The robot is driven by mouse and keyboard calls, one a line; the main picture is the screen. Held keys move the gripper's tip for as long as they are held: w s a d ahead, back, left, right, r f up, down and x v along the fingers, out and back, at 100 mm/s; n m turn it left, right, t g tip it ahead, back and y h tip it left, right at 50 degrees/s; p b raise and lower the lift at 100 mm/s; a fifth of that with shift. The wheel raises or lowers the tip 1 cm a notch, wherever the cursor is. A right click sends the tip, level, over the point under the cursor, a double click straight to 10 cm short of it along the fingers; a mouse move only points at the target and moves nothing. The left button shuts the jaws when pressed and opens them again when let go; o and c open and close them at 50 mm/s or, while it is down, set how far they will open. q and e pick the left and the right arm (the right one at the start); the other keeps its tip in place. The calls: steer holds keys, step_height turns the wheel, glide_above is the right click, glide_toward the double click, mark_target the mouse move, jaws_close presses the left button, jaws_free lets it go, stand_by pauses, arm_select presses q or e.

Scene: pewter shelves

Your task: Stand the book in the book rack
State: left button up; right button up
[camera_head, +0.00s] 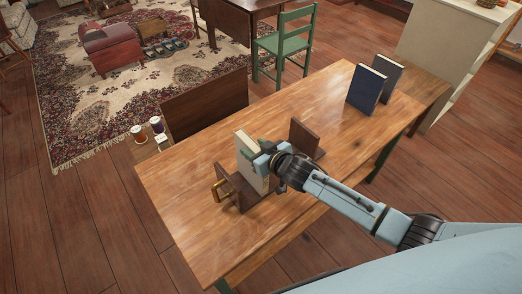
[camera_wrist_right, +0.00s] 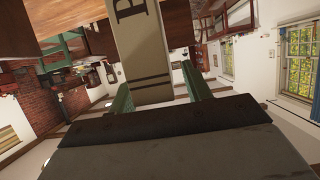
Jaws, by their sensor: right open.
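A cream book (camera_head: 253,178) stands upright in the dark wooden book rack (camera_head: 304,138), close to its left end board. My right gripper (camera_head: 254,149) is at the upper part of the book, its green fingertips either side of it. In the right wrist view the book's spine (camera_wrist_right: 140,45), with dark bands and lettering, lies between the open fingers (camera_wrist_right: 158,92). A gap shows beside the right finger; contact at the left finger is unclear. The gripper and forearm hide part of the book and rack. My left gripper is out of view.
A green chair (camera_head: 285,45) stands beyond the table. The tabletop between rack and blue books is clear.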

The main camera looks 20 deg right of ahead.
steer(key=v, duration=1.2)
steer(key=shift+p, duration=0.45)
steer(key=s+d+f+m+g+h, duration=0.15)
steer(key=s+d+f, duration=0.3)
steer(key=f, duration=0.65)
steer(key=s+d+f+g+h, duration=0.25)
steer(key=s+f, duration=0.25)
steer(key=f, duration=0.7)
steer(key=s+f+g, duration=0.2)
steer(key=s+f, duration=0.3)
steer(key=s, duration=0.5)
steer(key=s+a+f+g, duration=0.1)
steer(key=s+f+g, duration=0.2)
steer(key=s+f, duration=0.3)
steer(key=s+f+g, duration=0.2)
steer(key=s+f, duration=0.3)
steer(key=s, duration=0.9)
steer(key=shift+s+f+g+h, duration=0.2)
steer(key=shift+s+g+h, duration=0.1)
steer(key=shift+s, duration=0.05)
